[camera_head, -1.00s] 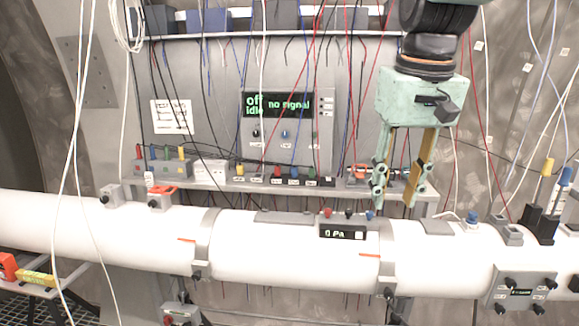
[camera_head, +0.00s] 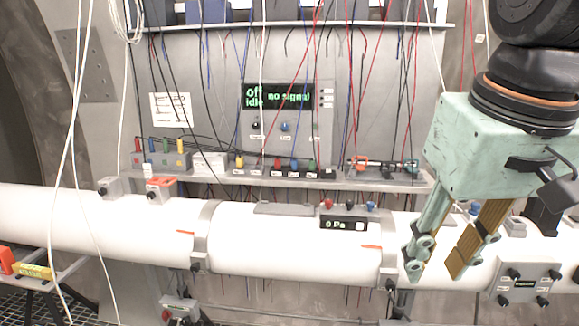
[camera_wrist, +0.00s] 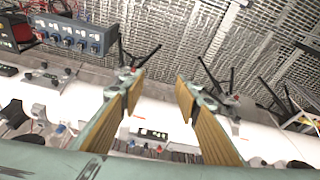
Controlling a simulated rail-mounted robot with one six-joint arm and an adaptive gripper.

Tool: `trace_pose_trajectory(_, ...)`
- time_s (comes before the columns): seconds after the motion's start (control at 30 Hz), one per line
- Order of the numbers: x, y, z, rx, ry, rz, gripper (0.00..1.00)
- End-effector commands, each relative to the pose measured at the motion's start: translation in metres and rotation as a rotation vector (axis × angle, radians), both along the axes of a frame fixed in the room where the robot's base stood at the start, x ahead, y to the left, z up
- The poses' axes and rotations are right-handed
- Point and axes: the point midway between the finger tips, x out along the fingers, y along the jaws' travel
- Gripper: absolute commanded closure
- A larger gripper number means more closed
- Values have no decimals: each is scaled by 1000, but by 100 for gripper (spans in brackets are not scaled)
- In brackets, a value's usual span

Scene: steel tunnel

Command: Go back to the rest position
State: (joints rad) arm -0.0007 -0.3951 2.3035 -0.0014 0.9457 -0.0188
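My gripper (camera_head: 436,268) hangs at the right in the head view, below its pale green housing. Its two fingers, with brown ribbed pads, are spread apart with nothing between them. In that view they overlap the white pipe (camera_head: 290,248), right of the pressure display (camera_head: 345,225) reading 0 Pa. In the wrist view the gripper (camera_wrist: 158,85) also shows its fingers apart, with the pipe and the small display visible beyond the gap. I cannot tell whether the fingers touch the pipe.
A shelf (camera_head: 385,184) with colored connectors and an orange-handled tool (camera_head: 372,163) runs behind the pipe. A panel (camera_head: 277,112) reads "off idle no signal". Thin cables hang across the scene. A grey box (camera_head: 524,284) sits at the pipe's lower right.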

Motion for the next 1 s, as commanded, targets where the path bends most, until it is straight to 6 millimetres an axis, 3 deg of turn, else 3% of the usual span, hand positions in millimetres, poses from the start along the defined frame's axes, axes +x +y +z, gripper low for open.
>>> trace_pose_trajectory(0.5,-84,0,-54,4,-47,-15,70)
trace_pose_trajectory(0.7,-100,0,-65,5,-54,-18,70)
trace_pose_trajectory(1.0,-103,0,-67,6,-55,-19,70)
